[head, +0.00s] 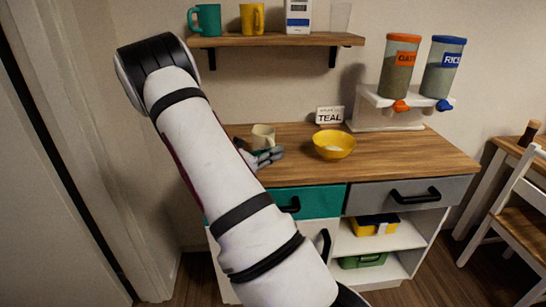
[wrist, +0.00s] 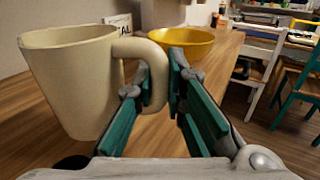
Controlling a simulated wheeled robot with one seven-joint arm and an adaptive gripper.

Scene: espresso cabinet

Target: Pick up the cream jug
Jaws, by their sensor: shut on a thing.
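The cream jug (head: 263,136) is at the left part of the wooden counter top in the head view, partly behind my arm. In the wrist view the jug (wrist: 72,80) fills the left side, upright or nearly so, with its handle (wrist: 155,72) toward my gripper. My gripper (wrist: 160,88) is shut on the handle, with a teal-padded finger on each side of it. In the head view my gripper (head: 268,157) is at the jug's lower right. Whether the jug's base touches the counter is hard to tell.
A yellow bowl (head: 334,144) stands right of the jug on the counter (head: 400,158). A shelf (head: 275,40) with a teal mug (head: 205,19) and yellow mug (head: 252,18) hangs above. The counter's right front is clear.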

